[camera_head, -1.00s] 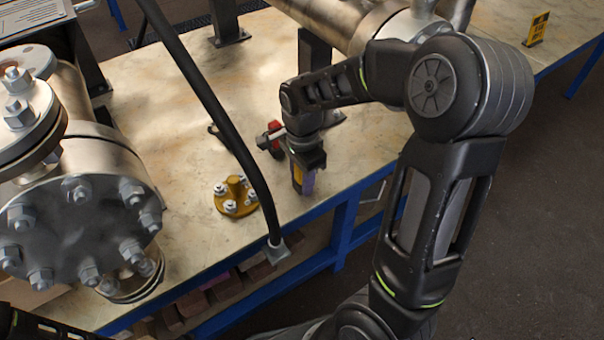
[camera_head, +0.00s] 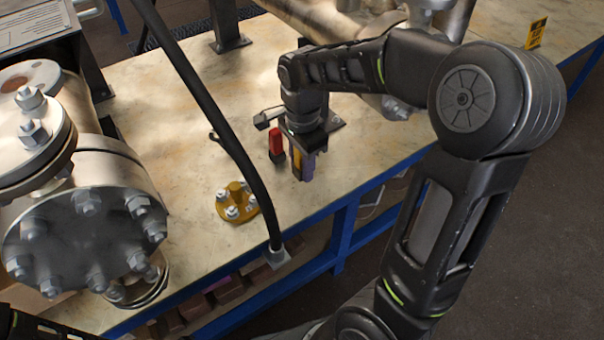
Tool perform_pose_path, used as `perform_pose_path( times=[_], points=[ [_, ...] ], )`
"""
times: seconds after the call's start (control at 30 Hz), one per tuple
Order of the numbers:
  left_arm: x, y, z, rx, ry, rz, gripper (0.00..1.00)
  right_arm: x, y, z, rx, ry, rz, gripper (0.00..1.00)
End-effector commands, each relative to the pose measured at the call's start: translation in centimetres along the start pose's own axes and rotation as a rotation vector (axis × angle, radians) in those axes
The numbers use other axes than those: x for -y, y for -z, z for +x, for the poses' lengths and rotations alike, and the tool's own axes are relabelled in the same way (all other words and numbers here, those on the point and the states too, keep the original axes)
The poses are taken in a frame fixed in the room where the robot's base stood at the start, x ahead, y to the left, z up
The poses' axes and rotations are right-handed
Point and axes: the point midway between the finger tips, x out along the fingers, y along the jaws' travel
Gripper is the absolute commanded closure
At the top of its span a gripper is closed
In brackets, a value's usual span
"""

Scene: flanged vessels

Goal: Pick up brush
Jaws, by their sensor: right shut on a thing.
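My right gripper (camera_head: 301,163) points down over the front part of the tabletop, in the middle of the view. It is shut on a narrow thing with yellow and purple parts, which I take to be the brush (camera_head: 297,164). The gripper body and the wrist hide much of it, and its bristles cannot be made out. I cannot tell whether its lower end touches the table. A small upright red and black object (camera_head: 277,142) shows just left of the gripper. My left gripper is out of view.
The worktable (camera_head: 180,76) has a blue frame. A brass flange fitting (camera_head: 237,203) with bolts lies on it, left of the gripper. A large bolted vessel (camera_head: 88,235) fills the left, and metal pipework (camera_head: 455,18) stands behind my right arm. A yellow sign (camera_head: 536,33) stands farther right.

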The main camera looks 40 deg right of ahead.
Motion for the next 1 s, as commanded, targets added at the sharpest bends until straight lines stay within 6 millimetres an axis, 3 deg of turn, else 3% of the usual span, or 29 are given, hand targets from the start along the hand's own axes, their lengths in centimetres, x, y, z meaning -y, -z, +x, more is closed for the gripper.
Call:
perform_pose_path(
  times=[0.03, 0.2, 0.87, 1.0],
  points=[
    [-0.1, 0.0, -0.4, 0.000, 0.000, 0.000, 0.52, 0.0, 0.0, -1.1, 0.000, 0.002, 0.000, 1.00],
    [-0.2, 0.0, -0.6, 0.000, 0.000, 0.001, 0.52, 0.0, 0.0, -2.5, 0.000, 0.001, 0.000, 1.00],
    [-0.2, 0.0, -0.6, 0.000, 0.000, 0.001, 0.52, 0.0, 0.0, -2.5, 0.000, -0.001, -0.004, 1.00],
    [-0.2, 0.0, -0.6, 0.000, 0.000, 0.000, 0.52, 0.8, -0.4, -2.8, -0.003, -0.001, -0.074, 1.00]
  ],
)
